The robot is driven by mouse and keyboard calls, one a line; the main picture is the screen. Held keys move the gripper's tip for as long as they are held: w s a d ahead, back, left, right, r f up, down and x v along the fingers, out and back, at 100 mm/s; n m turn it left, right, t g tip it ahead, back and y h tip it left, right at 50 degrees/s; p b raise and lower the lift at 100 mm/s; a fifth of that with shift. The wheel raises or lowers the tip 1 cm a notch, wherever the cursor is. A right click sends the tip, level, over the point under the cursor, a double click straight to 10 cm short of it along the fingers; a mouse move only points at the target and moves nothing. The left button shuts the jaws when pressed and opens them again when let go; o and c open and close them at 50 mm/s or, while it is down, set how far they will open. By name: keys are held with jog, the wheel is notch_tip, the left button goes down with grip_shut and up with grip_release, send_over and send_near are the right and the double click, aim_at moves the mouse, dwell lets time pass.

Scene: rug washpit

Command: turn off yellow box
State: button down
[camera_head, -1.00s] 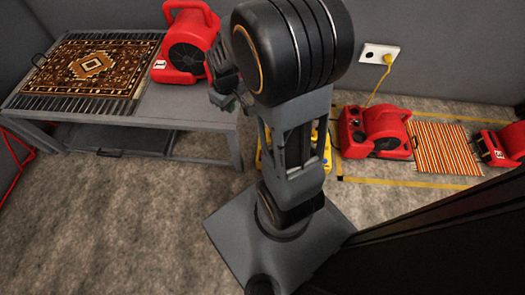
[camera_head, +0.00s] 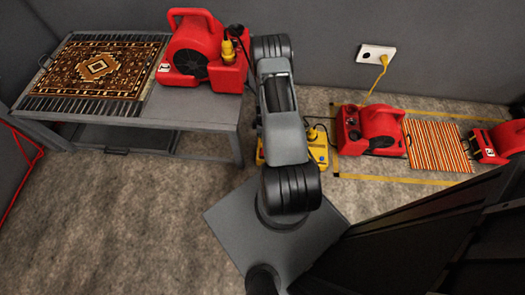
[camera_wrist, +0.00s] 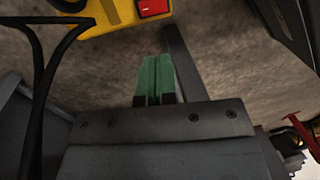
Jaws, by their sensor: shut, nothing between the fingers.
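The yellow box (camera_head: 319,150) sits on the floor to the right of the table, mostly hidden behind my arm in the head view. In the wrist view the yellow box (camera_wrist: 108,20) is cut off by the top edge and shows a red rocker switch (camera_wrist: 153,8) with a small white mark. My gripper (camera_wrist: 157,60) shows its green fingers closed together with nothing between them. The fingertips point at the box just below the switch and look apart from it. My gripper is hidden behind the arm in the head view.
A black cable (camera_wrist: 42,75) loops left of the box. A grey table (camera_head: 200,105) holds a patterned rug (camera_head: 95,67) and a red blower (camera_head: 190,50) with a yellow plug (camera_head: 227,50). A red blower (camera_head: 378,124) and striped rug (camera_head: 437,146) lie right. Front-left floor is clear.

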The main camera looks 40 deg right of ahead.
jog(key=f+b, duration=0.1)
jog(key=f, duration=0.3)
jog(key=s+a+f+b, duration=0.1)
jog(key=f+b, duration=0.1)
jog(key=f, duration=0.3)
jog(key=f+b, duration=0.2)
jog(key=f, duration=0.2)
jog(key=shift+s+a+f, duration=0.15)
jog(key=shift+f, duration=0.25)
jog(key=shift+s+a+f+b, duration=0.15)
jog(key=shift+f+b, duration=0.35)
jog(key=shift+b, duration=0.3)
jog(key=shift+r+p, duration=0.25)
jog(key=shift+p, duration=0.05)
jog(key=shift+f, duration=0.1)
